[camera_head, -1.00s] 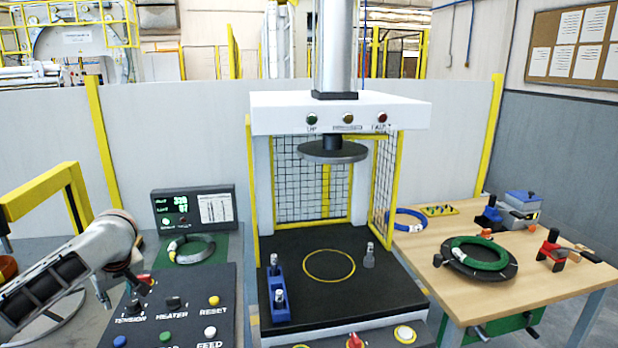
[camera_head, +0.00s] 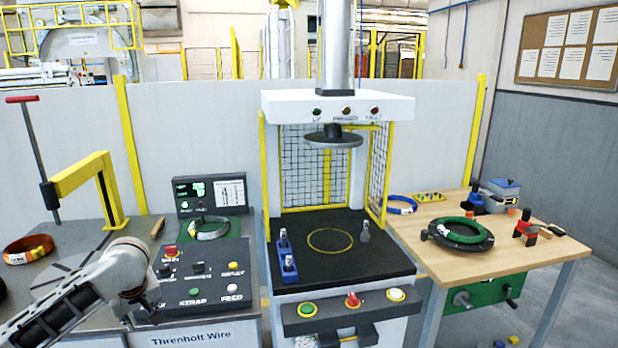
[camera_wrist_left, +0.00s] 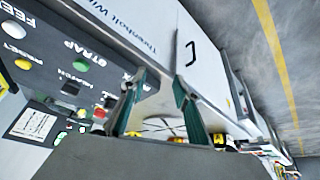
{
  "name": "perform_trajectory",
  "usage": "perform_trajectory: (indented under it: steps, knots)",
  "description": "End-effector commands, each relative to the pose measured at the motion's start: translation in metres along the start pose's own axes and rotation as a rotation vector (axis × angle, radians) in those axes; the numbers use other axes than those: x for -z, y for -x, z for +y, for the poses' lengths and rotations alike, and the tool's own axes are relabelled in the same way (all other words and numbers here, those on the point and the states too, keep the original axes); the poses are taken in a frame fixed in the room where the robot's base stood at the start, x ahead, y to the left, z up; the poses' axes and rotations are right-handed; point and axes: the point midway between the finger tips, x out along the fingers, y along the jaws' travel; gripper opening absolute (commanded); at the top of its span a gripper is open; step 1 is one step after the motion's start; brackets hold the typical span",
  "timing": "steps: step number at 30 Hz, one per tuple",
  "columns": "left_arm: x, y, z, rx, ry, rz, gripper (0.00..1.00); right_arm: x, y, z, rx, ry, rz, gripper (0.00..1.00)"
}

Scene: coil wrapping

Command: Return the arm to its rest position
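My left arm (camera_head: 75,310) comes in from the lower left in the head view. Its left gripper (camera_head: 142,304) hangs by the left edge of the dark control panel (camera_head: 215,262) and shows only in part there. In the left wrist view the two fingers of the left gripper (camera_wrist_left: 160,108) stand apart with nothing between them. The control panel's buttons (camera_wrist_left: 82,66) are to the left of the fingers in that tilted view. My right gripper does not show.
The press bed (camera_head: 345,258) is in the middle, with a blue fixture (camera_head: 287,262) on it. A silver coil (camera_head: 207,228) lies behind the panel's buttons. A yellow post arm (camera_head: 85,178) and copper coil (camera_head: 28,249) are left. A green coil (camera_head: 462,231) lies on the right table (camera_head: 520,262).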

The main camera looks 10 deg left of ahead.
Motion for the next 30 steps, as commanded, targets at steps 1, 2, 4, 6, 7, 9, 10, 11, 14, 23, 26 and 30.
perform_trajectory:
  steps: [1, 2, 4, 6, 7, 9, 10, 11, 14, 23, 26, 30]
  knots:
    - [-0.021, -0.011, 0.007, -0.026, -0.036, -0.023, 0.31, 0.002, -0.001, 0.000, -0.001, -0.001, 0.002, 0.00]
    - [-0.032, -0.017, 0.012, -0.044, -0.059, -0.033, 0.31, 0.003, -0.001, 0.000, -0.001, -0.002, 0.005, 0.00]
    - [-0.060, -0.031, 0.023, -0.091, -0.116, -0.056, 0.31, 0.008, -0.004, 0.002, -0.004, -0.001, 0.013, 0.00]
    - [-0.092, -0.045, 0.034, -0.145, -0.176, -0.078, 0.31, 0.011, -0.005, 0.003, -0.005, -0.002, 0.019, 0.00]
    - [-0.107, -0.052, 0.038, -0.172, -0.203, -0.086, 0.31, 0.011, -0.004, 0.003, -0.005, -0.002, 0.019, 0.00]
    - [-0.145, -0.065, 0.049, -0.242, -0.271, -0.102, 0.31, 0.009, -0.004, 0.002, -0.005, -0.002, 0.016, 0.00]
    - [-0.161, -0.070, 0.052, -0.274, -0.302, -0.105, 0.31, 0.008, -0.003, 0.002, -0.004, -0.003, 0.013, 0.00]
    - [-0.178, -0.075, 0.056, -0.307, -0.331, -0.107, 0.31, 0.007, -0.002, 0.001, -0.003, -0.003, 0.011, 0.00]
    - [-0.230, -0.087, 0.064, -0.411, -0.422, -0.094, 0.31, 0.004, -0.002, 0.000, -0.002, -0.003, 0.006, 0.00]
    - [-0.351, -0.095, 0.050, -0.636, -0.659, 0.089, 0.31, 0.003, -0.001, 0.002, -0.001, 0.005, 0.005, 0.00]
    - [-0.380, -0.091, 0.032, -0.663, -0.737, 0.186, 0.31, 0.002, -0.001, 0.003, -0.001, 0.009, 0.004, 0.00]
    - [-0.408, -0.082, 0.003, -0.658, -0.845, 0.320, 0.31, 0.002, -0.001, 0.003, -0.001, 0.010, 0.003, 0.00]
